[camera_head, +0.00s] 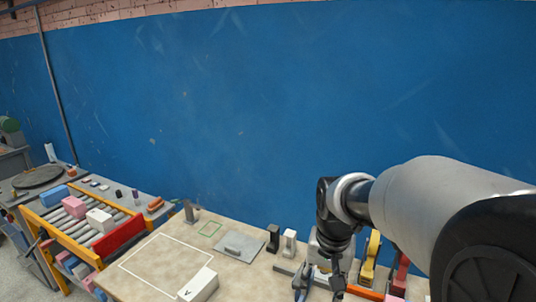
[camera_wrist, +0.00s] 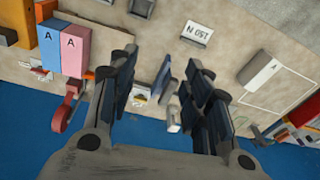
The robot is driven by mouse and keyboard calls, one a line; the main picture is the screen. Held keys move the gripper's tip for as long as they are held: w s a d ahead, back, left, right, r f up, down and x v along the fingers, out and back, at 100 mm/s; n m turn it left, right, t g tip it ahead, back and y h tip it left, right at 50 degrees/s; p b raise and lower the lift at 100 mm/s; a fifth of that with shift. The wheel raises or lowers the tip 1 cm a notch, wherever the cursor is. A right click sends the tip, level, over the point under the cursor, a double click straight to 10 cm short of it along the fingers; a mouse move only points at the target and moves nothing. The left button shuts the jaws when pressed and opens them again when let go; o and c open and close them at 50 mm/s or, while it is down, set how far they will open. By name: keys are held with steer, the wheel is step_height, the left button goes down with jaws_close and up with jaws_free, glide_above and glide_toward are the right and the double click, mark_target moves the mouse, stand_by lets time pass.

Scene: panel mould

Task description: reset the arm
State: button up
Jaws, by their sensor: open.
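My gripper (camera_wrist: 160,95) is open in the wrist view, its two dark fingers spread wide with nothing held between them. Past the fingers lies the beige tabletop, with a blue-handled object and small items showing in the gap. In the head view my gripper (camera_head: 338,278) hangs low at the right end of the table (camera_head: 140,283), partly lost among the things behind it. My arm reaches in from the right edge and hides part of the table.
A white block (camera_head: 199,286) lies by a white outlined rectangle. A roller rack (camera_head: 82,221) is at left. Pink and blue blocks (camera_wrist: 74,50) show beside the fingers.

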steer(key=s+d+r+n+t+b, duration=0.1)
steer(key=s, duration=0.9)
steer(key=s+d+r+n+t+b, duration=0.1)
steer(key=s+n+t+b, duration=0.1)
steer(key=s, duration=0.9)
steer(key=shift+r+n, duration=0.3)
steer(key=shift+r, duration=0.05)
